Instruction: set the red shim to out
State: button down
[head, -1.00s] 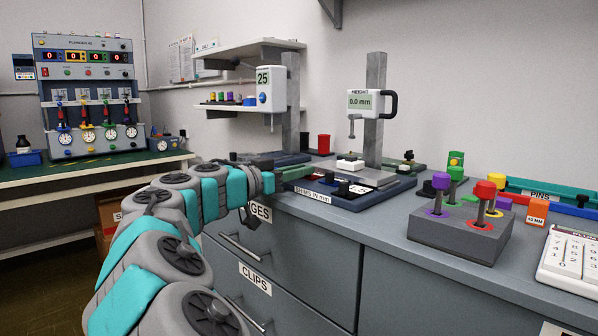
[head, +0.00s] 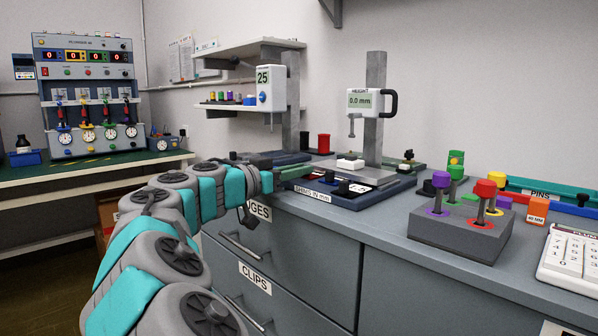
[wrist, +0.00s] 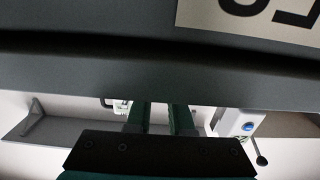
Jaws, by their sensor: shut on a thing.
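My gripper (head: 296,172) is at the left end of the dark blue tray labelled "SHIMS IN mm" (head: 350,203), low over the bench. Its two dark green fingers also show in the wrist view (wrist: 160,117), with a narrow gap between them. A small patch of the red shim (head: 306,181) shows just beside the fingertips. The fingers are shut on it, but the contact itself is too small and covered to see clearly. Black knobs (head: 343,187) stand in the tray to the right. The wrist view does not show the shim.
The height gauge (head: 373,105) reads 0.0 mm and stands behind the tray. A grey block with coloured knobs (head: 455,233) is to the right. A wall-side gauge showing 25 (head: 270,90) is behind my gripper. Drawer fronts (head: 285,262) lie below the bench edge.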

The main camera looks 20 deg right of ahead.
aim_at(284, 191)
jog(key=b+v, duration=0.2)
jog(key=v, duration=0.2)
jog(key=shift+f, duration=0.1)
jog(key=c, duration=0.8)
grip_release()
jog(key=shift+a, duration=0.1)
jog(key=v, duration=0.7)
jog(key=shift+s+a, duration=0.15)
jog(key=shift+a, duration=0.2)
